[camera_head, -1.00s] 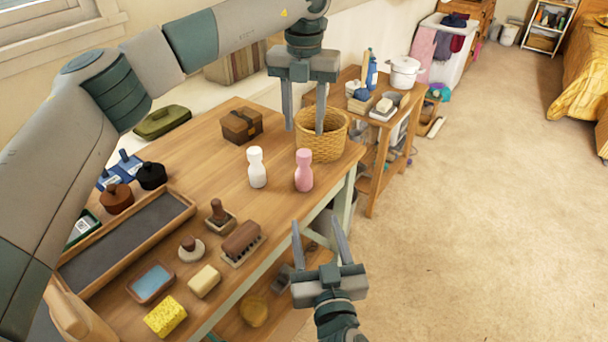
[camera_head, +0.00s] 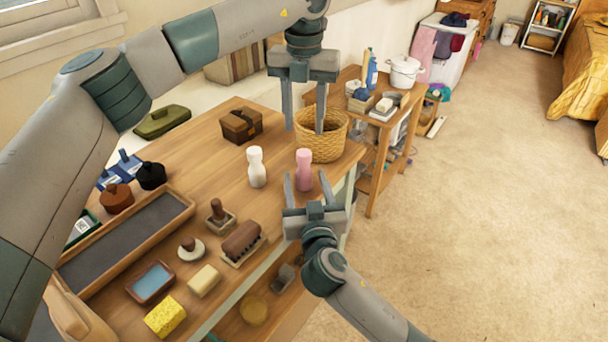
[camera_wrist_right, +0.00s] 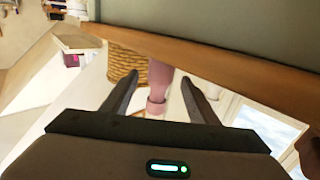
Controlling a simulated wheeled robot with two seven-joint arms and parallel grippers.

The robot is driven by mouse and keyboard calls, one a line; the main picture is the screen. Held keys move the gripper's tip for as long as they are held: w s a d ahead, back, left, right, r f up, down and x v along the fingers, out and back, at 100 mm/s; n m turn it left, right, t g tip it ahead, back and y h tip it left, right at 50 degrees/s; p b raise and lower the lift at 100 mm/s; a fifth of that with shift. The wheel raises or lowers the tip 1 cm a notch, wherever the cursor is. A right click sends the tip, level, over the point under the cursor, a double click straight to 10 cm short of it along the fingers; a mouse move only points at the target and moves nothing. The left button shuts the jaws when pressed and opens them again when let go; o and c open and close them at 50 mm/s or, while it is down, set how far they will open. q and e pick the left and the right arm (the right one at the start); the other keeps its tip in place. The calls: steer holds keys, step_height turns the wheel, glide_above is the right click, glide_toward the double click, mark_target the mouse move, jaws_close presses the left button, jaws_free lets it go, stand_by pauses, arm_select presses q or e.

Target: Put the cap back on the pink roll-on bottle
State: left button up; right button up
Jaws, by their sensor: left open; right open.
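The pink roll-on bottle (camera_head: 304,168) stands upright near the table's right edge, with a paler pink top. It also shows in the right wrist view (camera_wrist_right: 158,78), between the finger lines. I cannot make out a separate loose cap, or whether the pale top is a cap. My right gripper (camera_head: 307,178) is open at the bottle's near side; its fingers (camera_wrist_right: 160,80) appear on either side of the bottle, with no clear contact. My left gripper (camera_head: 305,130) is open and empty, pointing down in front of the wicker basket, above and behind the bottle.
A white bottle (camera_head: 257,168) stands just left of the pink one. The wicker basket (camera_head: 335,148) is behind, and a brown box (camera_head: 240,125) is back left. Bare table lies around the bottles.

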steer(key=shift+w, duration=0.55)
steer(key=shift+c, duration=0.2)
jaws_close()
arm_select(q)
steer(key=n, duration=1.3)
steer(key=shift+n, duration=0.3)
steer(key=n, duration=0.4)
